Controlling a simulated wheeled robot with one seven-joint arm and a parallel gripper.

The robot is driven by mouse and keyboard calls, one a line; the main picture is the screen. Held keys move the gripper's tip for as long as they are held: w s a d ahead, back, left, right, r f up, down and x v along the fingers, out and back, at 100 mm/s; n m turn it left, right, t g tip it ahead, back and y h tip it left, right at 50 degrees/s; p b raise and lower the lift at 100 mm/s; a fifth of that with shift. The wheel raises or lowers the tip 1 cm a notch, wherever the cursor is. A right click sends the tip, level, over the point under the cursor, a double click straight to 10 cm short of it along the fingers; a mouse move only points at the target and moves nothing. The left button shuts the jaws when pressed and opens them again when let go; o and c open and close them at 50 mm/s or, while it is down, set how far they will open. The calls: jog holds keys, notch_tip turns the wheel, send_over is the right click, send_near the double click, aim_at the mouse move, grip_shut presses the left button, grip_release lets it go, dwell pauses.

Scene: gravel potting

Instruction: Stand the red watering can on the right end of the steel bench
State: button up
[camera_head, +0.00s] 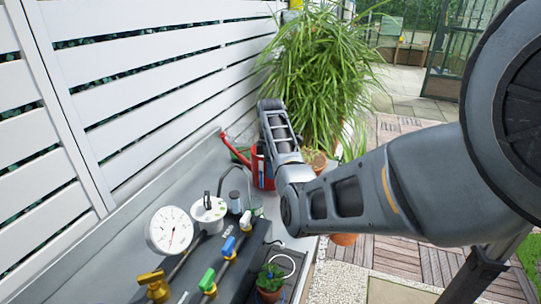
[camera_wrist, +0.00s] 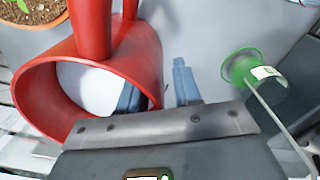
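The red watering can (camera_head: 262,168) stands at the far right end of the steel bench (camera_head: 218,150), partly hidden behind my arm. Its red spout points up and left. In the wrist view the can (camera_wrist: 55,70) shows its open top, with a red handle across it. My gripper (camera_wrist: 157,82) is at the rim. One finger shows inside the opening and the other is outside the wall, with a visible gap between that finger and the wall. My fingertips are hidden in the head view. The can looks upright; its base is hidden.
A pressure gauge (camera_head: 170,230), a white-topped canister (camera_head: 208,213) and valves with green and blue handles stand nearer on the bench. A green round item (camera_wrist: 240,66) lies beside the gripper. A terracotta pot (camera_wrist: 35,17) is past the can. A slatted white wall backs the bench.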

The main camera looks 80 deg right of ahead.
notch_tip(320, 180, up, 9)
jog(key=shift+w+f, duration=0.1)
notch_tip(320, 180, up, 2)
jog(key=shift+r, duration=0.1)
dwell(0.4)
dwell(0.4)
